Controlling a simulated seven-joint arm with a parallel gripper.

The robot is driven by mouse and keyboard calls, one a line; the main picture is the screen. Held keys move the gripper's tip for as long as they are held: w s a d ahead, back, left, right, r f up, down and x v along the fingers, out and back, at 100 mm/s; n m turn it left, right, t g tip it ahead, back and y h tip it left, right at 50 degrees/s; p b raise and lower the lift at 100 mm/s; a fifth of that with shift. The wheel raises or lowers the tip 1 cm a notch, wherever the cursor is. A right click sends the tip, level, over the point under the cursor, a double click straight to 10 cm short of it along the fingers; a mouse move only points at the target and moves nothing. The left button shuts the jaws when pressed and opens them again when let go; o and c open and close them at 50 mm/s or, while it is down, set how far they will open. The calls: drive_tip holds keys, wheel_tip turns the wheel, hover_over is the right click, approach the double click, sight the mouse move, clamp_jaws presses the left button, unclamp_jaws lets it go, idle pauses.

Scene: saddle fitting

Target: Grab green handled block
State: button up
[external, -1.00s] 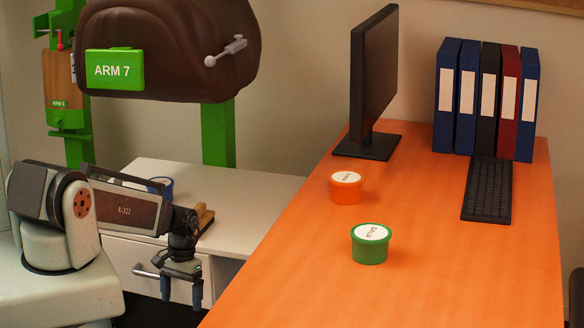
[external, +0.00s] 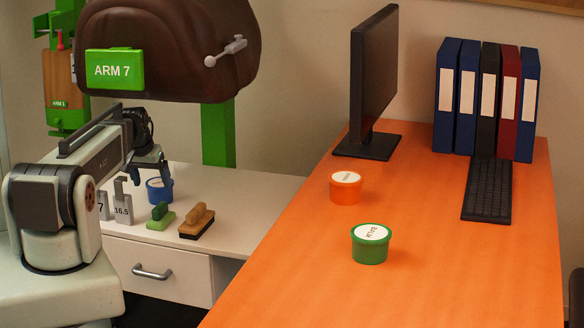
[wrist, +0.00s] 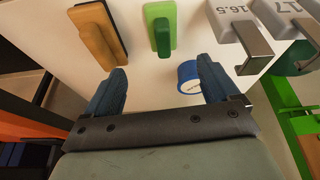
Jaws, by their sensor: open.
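The green handled block (external: 160,216) sits on the white cabinet top, between the grey number stands and the brown block. It also shows at the top middle of the wrist view (wrist: 161,27), its darker green handle on a lighter green base. My gripper (external: 154,178) is open and empty above the cabinet top, behind and above the green block, close to a blue tub (external: 159,190). In the wrist view my gripper (wrist: 163,88) has its fingers spread wide, and the green block lies beyond the fingertips, apart from them.
A brown handled block (external: 197,222) stands right of the green one. Grey stands marked 16.5 (external: 123,205) and 17 (wrist: 290,20) stand on its other side. The orange desk (external: 300,270) holds an orange tub (external: 345,187) and a green tub (external: 370,244).

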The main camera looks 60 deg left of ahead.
sight(167, 203)
drive_tip(key=shift+m, duration=0.5)
drive_tip(key=x, duration=0.8)
drive_tip(key=shift+w+a+f, duration=0.15)
drive_tip(key=shift+w+a, duration=0.15)
drive_tip(key=shift+s+x, duration=0.15)
drive_tip(key=shift+x, duration=1.2)
drive_tip(key=shift+s+x, duration=0.15)
drive_tip(key=shift+x, duration=1.15)
drive_tip(key=shift+a, duration=0.15)
drive_tip(key=shift+c, duration=0.4)
drive_tip(key=c, duration=1.1)
